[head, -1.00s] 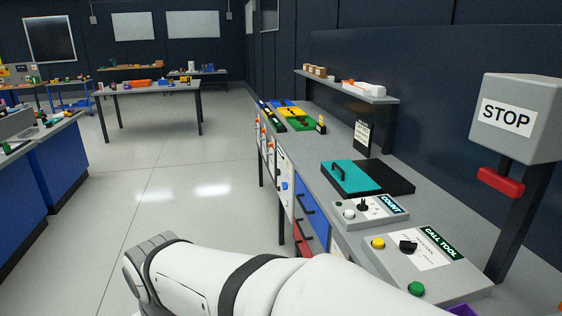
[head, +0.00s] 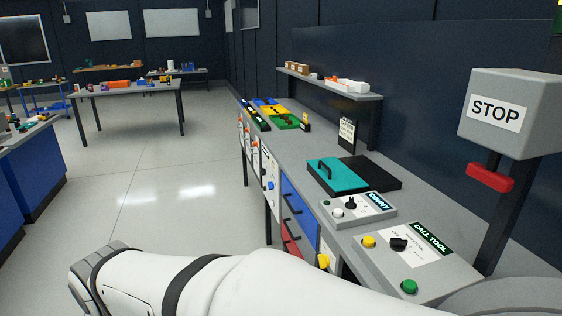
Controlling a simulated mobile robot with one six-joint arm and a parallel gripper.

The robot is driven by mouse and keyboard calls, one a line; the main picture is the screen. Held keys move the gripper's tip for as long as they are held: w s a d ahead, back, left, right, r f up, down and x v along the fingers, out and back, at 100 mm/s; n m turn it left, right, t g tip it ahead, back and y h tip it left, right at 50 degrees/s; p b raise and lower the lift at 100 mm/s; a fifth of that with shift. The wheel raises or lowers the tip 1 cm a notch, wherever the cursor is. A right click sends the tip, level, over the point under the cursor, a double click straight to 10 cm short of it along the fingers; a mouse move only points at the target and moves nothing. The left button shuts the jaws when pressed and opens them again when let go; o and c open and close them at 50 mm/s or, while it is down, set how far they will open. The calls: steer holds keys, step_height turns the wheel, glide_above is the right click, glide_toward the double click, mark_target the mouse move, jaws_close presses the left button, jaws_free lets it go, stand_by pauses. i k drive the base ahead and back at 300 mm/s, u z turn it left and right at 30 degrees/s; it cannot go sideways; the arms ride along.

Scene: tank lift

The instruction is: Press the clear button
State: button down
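No button in the head view carries a readable "clear" label. A grey COUNT box (head: 358,210) on the bench has a white button (head: 337,213) at its left and a black knob (head: 350,202). Nearer, a grey CALL TOOL box (head: 440,271) has a yellow button (head: 369,242), a black knob (head: 398,244) and a green button (head: 409,287). Another yellow knob-like part (head: 323,261) shows low at the bench front, just above my arm. My white arm crosses the bottom of the picture; my gripper is not in view.
A STOP post with a red handle (head: 490,178) stands at the right. A teal lid with a handle (head: 335,176) and a black tray lie on the grey bench (head: 318,148). A shelf (head: 330,86) stands behind. Open floor (head: 170,190) lies to the left.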

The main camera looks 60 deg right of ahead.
mark_target(409, 286)
steer(key=u, duration=0.1)
steer(key=i, duration=1.25)
steer(key=z, duration=4.35)
steer(key=i, duration=1.05)
steer(key=z, duration=0.05)
